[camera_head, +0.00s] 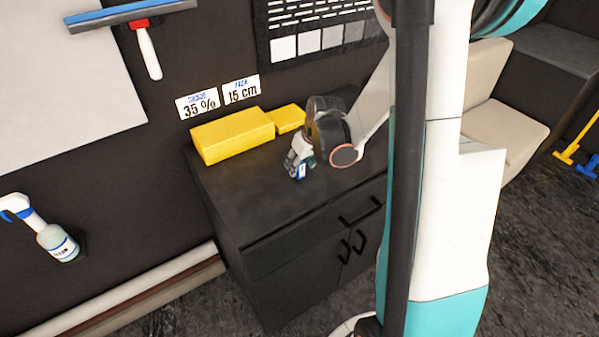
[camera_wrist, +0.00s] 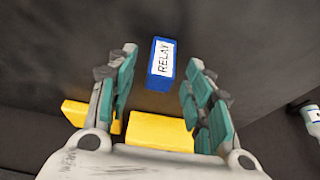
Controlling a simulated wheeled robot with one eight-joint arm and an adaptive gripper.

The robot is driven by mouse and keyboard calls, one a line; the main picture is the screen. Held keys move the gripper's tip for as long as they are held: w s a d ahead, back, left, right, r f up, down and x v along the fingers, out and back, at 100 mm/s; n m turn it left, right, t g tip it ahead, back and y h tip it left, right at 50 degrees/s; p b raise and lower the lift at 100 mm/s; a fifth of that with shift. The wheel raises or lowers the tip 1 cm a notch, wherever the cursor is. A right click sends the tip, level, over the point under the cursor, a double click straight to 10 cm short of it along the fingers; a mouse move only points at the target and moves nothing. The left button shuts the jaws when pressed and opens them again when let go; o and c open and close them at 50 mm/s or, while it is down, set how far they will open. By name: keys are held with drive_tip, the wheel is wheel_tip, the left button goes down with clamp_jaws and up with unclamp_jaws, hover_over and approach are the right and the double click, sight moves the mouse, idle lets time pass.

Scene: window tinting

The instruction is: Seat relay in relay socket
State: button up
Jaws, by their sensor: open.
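The relay (camera_wrist: 162,64) is a blue block with a white label reading RELAY. In the wrist view it lies between and just beyond my open fingertips, with a gap on each side. In the head view the relay (camera_head: 300,172) shows as a small blue and white piece at my gripper (camera_head: 298,163), low over the dark cabinet top. My gripper (camera_wrist: 162,60) also shows in the wrist view with its fingers spread and nothing held. I cannot make out a relay socket in either view.
The black cabinet top (camera_head: 260,200) is bare in front. A large yellow block (camera_head: 232,137) and a smaller yellow block (camera_head: 288,118) stand at its back. Signs (camera_head: 197,104) and a squeegee (camera_head: 145,45) are on the wall. A spray bottle (camera_head: 55,240) is at left.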

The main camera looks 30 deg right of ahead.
drive_tip(key=shift+x, duration=1.2)
clamp_jaws()
drive_tip(key=shift+r, duration=0.2)
